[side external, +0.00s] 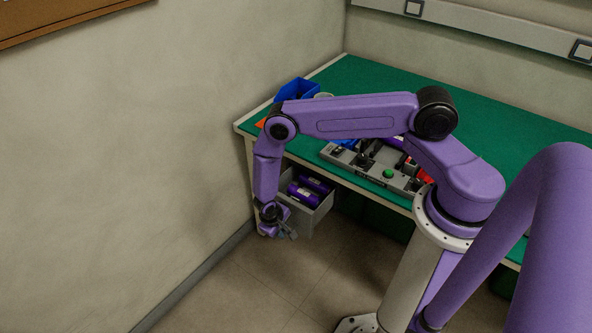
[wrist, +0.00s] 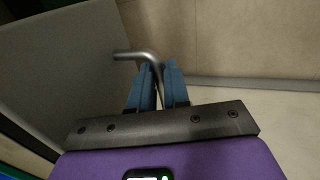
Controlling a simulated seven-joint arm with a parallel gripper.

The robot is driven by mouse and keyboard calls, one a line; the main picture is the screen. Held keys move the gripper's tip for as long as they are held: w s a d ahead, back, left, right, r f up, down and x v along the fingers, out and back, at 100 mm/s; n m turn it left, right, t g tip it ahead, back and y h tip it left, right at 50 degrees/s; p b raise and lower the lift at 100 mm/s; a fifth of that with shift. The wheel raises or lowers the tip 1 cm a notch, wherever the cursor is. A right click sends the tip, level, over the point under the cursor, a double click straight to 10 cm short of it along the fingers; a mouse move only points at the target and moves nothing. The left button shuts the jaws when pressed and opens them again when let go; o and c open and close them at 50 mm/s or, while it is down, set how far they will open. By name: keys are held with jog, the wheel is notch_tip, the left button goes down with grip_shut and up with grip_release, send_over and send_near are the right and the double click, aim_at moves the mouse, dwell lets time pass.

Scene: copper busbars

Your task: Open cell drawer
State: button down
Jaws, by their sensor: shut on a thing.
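The grey cell drawer (side external: 320,215) stands out from under the green-topped table in the side view, with purple cells (side external: 304,194) showing inside it. My gripper (side external: 287,233) is at the drawer's front, low near the floor. In the wrist view the drawer's grey front panel (wrist: 60,65) fills the left. A bent metal bar handle (wrist: 129,55) sticks out from it. My gripper's blue fingers (wrist: 160,75) are closed around the handle's bar. The handle is too small to make out in the side view.
The green table (side external: 470,115) carries a blue bin (side external: 297,91) and a grey tray (side external: 370,172) with several parts. A plain wall (side external: 120,150) stands to the left of my gripper. The tiled floor (side external: 270,280) in front of the drawer is clear.

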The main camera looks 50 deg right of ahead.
jog(key=shift+s+a+f, duration=0.1)
jog(key=shift+a+f, duration=0.15)
jog(key=shift+a, duration=0.5)
jog(key=shift+a, duration=2.45)
jog(key=shift+a, duration=2.5)
jog(key=shift+a, duration=1.25)
jog(key=c, duration=1.2)
grip_release()
jog(key=shift+c, duration=0.2)
